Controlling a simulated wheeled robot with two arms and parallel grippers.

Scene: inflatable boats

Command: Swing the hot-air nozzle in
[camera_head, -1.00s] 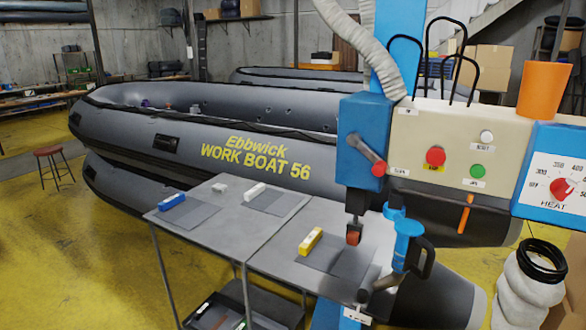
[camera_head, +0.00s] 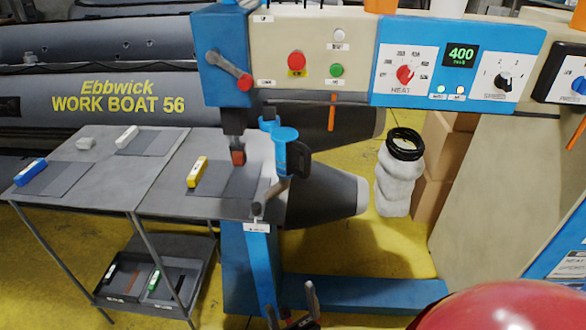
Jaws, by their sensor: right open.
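The hot-air unit is a blue cylinder (camera_head: 285,150) with a dark looped handle (camera_head: 299,158), mounted on the blue welding machine (camera_head: 222,60). A grey metal piece, apparently its nozzle (camera_head: 272,193), slants down and left from it beside the table edge. An orange-red roller (camera_head: 238,157) hangs left of the unit over the table. My right gripper (camera_head: 291,304) shows at the bottom edge with its two dark fingers apart and nothing between them. It is well below the unit and apart from it. My left gripper is out of view.
The grey table (camera_head: 95,165) holds a yellow block (camera_head: 197,172), a blue block (camera_head: 30,172) and grey sheets. The control panel display (camera_head: 461,55) reads 400. A blue base beam (camera_head: 365,293) runs along the floor.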

